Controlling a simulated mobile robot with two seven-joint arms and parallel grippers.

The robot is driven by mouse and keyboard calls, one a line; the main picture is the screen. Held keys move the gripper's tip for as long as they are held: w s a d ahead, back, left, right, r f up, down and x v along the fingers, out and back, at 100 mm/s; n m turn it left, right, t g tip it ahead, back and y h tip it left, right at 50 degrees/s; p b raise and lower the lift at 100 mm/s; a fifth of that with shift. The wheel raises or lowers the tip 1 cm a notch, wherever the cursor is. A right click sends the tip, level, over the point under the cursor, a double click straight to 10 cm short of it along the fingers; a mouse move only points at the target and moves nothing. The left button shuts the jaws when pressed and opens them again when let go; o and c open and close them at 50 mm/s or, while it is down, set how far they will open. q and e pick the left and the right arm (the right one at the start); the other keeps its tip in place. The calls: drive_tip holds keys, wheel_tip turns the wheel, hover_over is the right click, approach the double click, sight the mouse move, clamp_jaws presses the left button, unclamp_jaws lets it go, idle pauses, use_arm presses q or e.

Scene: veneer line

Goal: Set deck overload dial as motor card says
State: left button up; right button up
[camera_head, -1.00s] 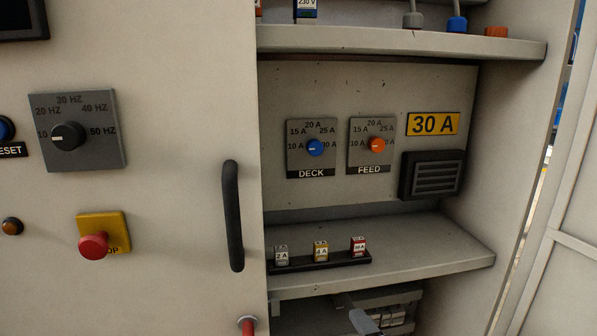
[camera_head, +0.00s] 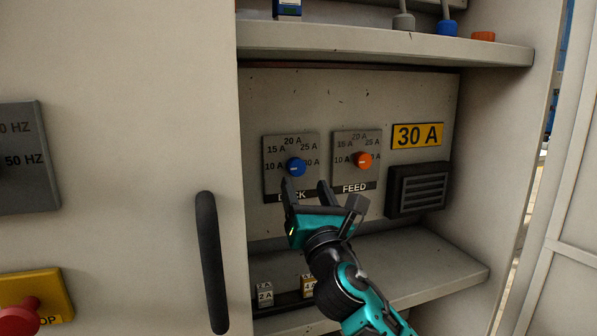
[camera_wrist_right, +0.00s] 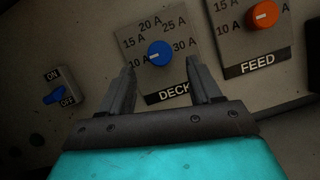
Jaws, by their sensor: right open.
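The deck overload dial has a blue knob (camera_head: 296,167) on a grey plate marked 10 A to 30 A. Its white mark points left, at 10 A, and the blue knob also shows in the right wrist view (camera_wrist_right: 160,53). My right gripper (camera_head: 305,184) is open and empty just in front of the plate's lower part, partly covering the DECK label. In the right wrist view its fingers (camera_wrist_right: 162,68) stand apart, either side of and just below the knob; contact cannot be told. No motor card is recognizable. My left gripper is not in view.
The FEED dial with an orange knob (camera_head: 363,159) sits close on the right. A yellow 30 A label (camera_head: 417,135) and a black vent (camera_head: 418,189) are beyond. Shelves lie above and below; a door handle (camera_head: 211,262) stands left. An ON/OFF switch (camera_wrist_right: 54,96) shows in the wrist view.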

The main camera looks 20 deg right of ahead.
sight(298, 169)
drive_tip(key=x, duration=0.5)
drive_tip(key=shift+w+r, duration=0.1)
drive_tip(key=shift+w, duration=0.3)
drive_tip(key=shift+c, duration=0.2)
drive_tip(key=c, duration=1)
